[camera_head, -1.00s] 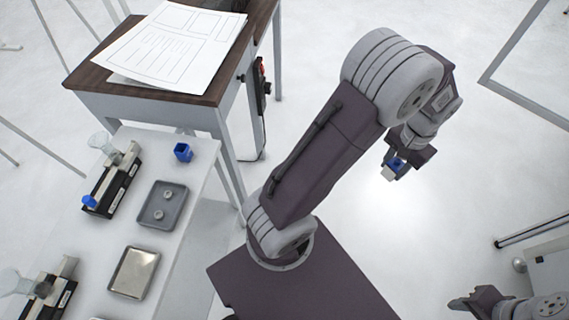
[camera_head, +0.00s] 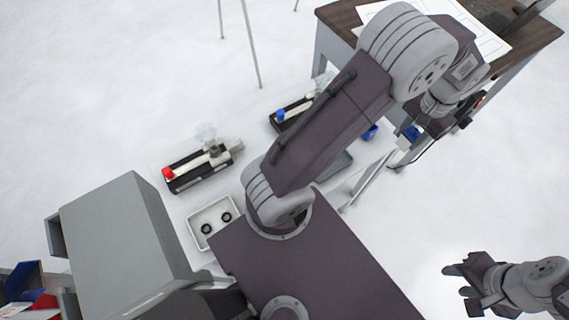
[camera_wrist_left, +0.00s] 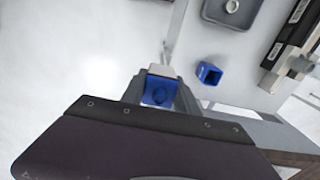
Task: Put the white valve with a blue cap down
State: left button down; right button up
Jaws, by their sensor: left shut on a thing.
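The white valve with a blue cap (camera_wrist_left: 158,92) is between the fingers of my left gripper (camera_wrist_left: 155,84) in the left wrist view, with its white part at the far end. In the head view the valve shows only as a small blue patch (camera_head: 411,133) at my left gripper (camera_head: 406,138), beyond the arm's elbow. The gripper is shut on it and holds it off to the side of the white table (camera_wrist_left: 215,40). My right gripper (camera_head: 462,282) is at the lower right of the head view, empty, with its fingers apart.
A blue open cup (camera_wrist_left: 210,73) and a grey tray (camera_wrist_left: 215,14) with a ring stand on the white table. Devices with red (camera_head: 168,173) and blue (camera_head: 281,115) parts and a white tray (camera_head: 196,232) lie left. A wooden desk (camera_head: 545,40) is upper right; a grey cabinet (camera_head: 125,240) lower left.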

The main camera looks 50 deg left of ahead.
pick_arm(q)
jog(key=shift+s+a+r, duration=0.1)
jog(key=shift+a+r, duration=0.1)
jog(key=shift+r, duration=0.05)
jog(key=shift+d+r+p, duration=0.1)
jog(key=shift+d+p, duration=0.15)
jog(key=shift+p, duration=0.25)
jog(key=shift+d, duration=0.1)
send_over(354, 154)
notch_tip(354, 154, down, 7)
jog(key=shift+p, duration=0.3)
notch_tip(354, 154, down, 4)
